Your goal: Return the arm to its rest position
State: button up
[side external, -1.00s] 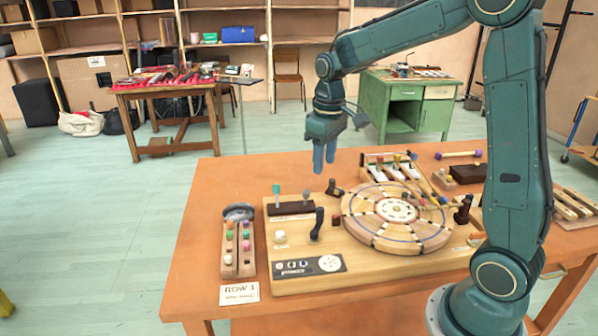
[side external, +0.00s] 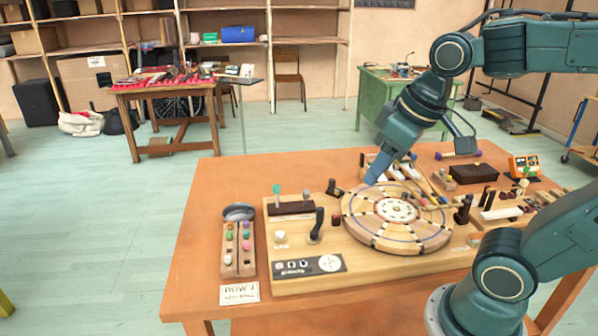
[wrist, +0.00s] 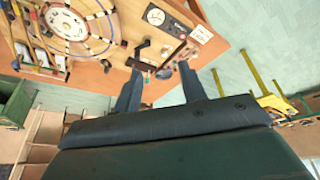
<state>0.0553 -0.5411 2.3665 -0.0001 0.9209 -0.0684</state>
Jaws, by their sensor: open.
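My gripper (side external: 376,172) is a teal two-finger hand. In the side external view it hangs tilted, pointing down and to the left, over the back edge of the round wooden disc (side external: 393,246). It looks apart from the disc, though the exact height is hard to tell. In the wrist view my gripper (wrist: 163,90) shows both fingers spread apart with nothing between them. My arm is folded back to the right. The disc also shows in the wrist view at the upper left (wrist: 98,45).
The wooden board (side external: 300,283) carries knobs and a black lever (side external: 317,226). A peg rack (side external: 228,262) and a ROW 1 card (side external: 239,293) lie left. Mallets, blocks and an orange device (side external: 524,166) crowd the right. The left back of the orange table (side external: 225,175) is clear.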

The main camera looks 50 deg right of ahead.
jog(key=shift+t, duration=0.5)
jog(key=shift+s+a+f, duration=0.15)
jog(key=shift+s+a, duration=0.05)
jog(key=shift+s, duration=0.55)
jog(key=shift+s+a+f, duration=0.2)
jog(key=shift+s, duration=0.55)
jog(key=shift+s+a+f, duration=0.15)
jog(key=shift+s+a, duration=0.05)
jog(key=shift+s, duration=0.55)
